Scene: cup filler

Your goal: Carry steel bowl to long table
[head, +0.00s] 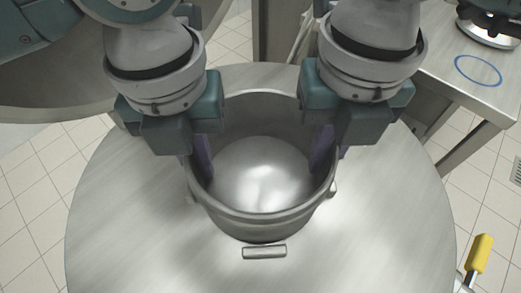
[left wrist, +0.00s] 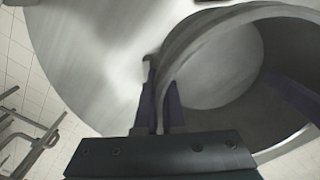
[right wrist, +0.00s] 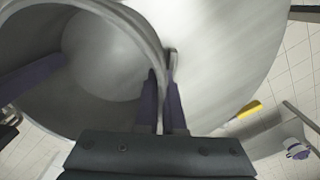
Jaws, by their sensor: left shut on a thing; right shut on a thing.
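The steel bowl (head: 262,217) is a deep, empty pot-like vessel, upright at the middle of a round steel table (head: 390,220) in the head view. My left gripper (head: 197,165) is shut on its left rim, and my right gripper (head: 328,152) is shut on its right rim. In the left wrist view the fingers (left wrist: 160,105) straddle the bowl wall (left wrist: 195,35). In the right wrist view the fingers (right wrist: 163,103) straddle the wall (right wrist: 135,30) too. I cannot tell whether the bowl's base touches the round table. Part of a rectangular steel table (head: 460,95) shows at the upper right.
A blue ring (head: 478,70) marks the rectangular table's top, with a dark-topped device behind it. A yellow-handled thing (head: 479,254) is at the lower right beside the round table. Tiled floor (head: 35,185) surrounds the round table.

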